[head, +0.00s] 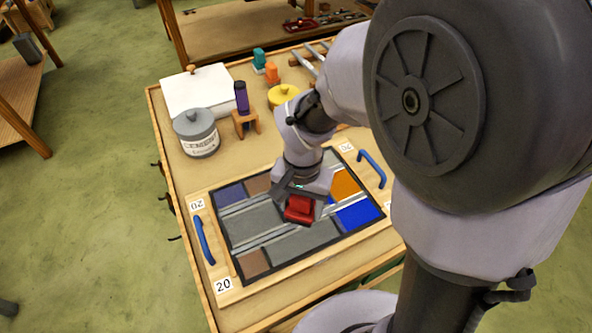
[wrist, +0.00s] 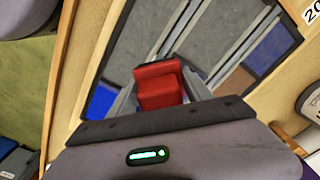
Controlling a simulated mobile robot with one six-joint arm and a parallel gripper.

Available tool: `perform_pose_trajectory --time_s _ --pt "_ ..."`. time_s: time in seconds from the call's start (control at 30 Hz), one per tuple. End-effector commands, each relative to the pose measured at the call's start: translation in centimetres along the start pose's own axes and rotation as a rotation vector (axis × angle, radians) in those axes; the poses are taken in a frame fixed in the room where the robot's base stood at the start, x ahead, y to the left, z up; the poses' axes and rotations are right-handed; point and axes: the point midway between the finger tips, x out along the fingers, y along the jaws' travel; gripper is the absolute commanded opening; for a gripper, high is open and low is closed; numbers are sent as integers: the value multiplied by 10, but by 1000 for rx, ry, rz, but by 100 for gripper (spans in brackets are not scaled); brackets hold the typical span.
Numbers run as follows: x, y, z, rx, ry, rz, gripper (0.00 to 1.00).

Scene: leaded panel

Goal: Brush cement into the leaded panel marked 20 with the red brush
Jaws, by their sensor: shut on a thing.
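The leaded panel (head: 250,220) lies flat on the bench, with grey, blue, brown and orange panes between grey lead strips. Labels reading 20 (head: 223,285) sit at its board's corners. My gripper (head: 298,197) is over the panel, right of its middle, pointing down. It is shut on the red brush (head: 299,209). In the wrist view the brush (wrist: 160,86) sits between both fingers, above the panel (wrist: 205,40). Its bristles are hidden, so I cannot tell whether it touches the panel. A grey tin labelled CEMENT (head: 197,133) stands behind the panel at the left, lid on.
Blue handles (head: 204,240) flank the panel on its board. Behind it stand a purple-handled tool (head: 241,98) in a wooden stand, a yellow lidded pot (head: 283,95), a white box (head: 196,90) and small teal and orange items (head: 271,73). The bench front edge is clear.

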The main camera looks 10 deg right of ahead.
Motion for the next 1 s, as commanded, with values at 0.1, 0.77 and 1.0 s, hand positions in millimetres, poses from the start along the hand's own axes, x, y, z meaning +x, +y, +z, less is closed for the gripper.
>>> perform_pose_trajectory --time_s 0.1,0.77,1.0 --pt "0 -9 -9 -1 0 0 26" --pt "0 -33 -34 -1 0 0 26" --pt "0 -34 -35 0 0 0 26"
